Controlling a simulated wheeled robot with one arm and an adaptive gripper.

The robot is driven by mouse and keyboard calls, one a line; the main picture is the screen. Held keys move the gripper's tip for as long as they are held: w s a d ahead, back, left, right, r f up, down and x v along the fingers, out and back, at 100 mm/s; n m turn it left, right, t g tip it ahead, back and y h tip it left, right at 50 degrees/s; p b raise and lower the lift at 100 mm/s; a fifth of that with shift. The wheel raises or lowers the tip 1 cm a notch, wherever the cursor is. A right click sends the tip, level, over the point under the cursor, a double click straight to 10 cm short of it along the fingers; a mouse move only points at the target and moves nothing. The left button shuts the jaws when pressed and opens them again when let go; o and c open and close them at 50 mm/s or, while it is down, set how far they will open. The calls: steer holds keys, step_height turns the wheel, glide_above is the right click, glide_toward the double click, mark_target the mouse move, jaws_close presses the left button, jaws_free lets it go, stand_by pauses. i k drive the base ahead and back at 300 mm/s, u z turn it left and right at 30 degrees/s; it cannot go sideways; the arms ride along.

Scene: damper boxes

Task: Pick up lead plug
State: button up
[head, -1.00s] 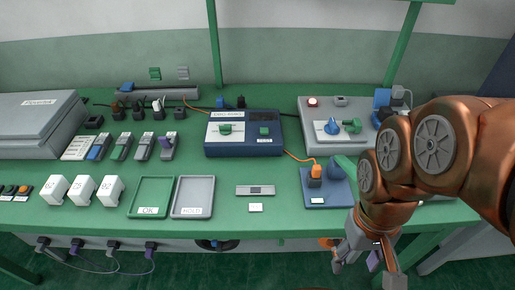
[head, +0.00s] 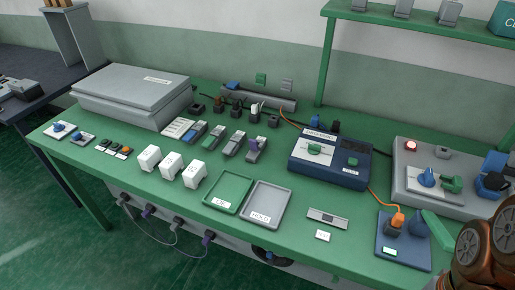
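An orange lead plug (head: 397,217) stands upright in a dark holder on a small blue base plate (head: 390,257) at the right of the bench. Its orange lead runs back to the blue tester box (head: 329,176). A dark blue round part (head: 418,226) is beside the plug on the same plate. Only copper-coloured links of my arm show at the lower right edge. My gripper is out of the picture, so its state and its distance from the plug cannot be seen.
A green tray (head: 228,193) and a grey tray (head: 265,205) lie left of the plate. A grey panel (head: 444,163) with a red lamp is behind it. White boxes (head: 171,167) stand at the bench's front left. A green shelf (head: 431,32) hangs above the right.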

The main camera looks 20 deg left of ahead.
mark_target(398, 219)
steer(key=u, duration=0.3)
steer(key=k, duration=0.4)
steer(key=u, duration=1)
steer(key=k, duration=0.95)
steer(key=u, duration=0.9)
steer(key=i, duration=1.1)
steer(key=z, duration=0.6)
steer(key=i, duration=0.85)
steer(key=z, duration=1.15)
steer(key=i, duration=0.35)
steer(key=z, duration=0.4)
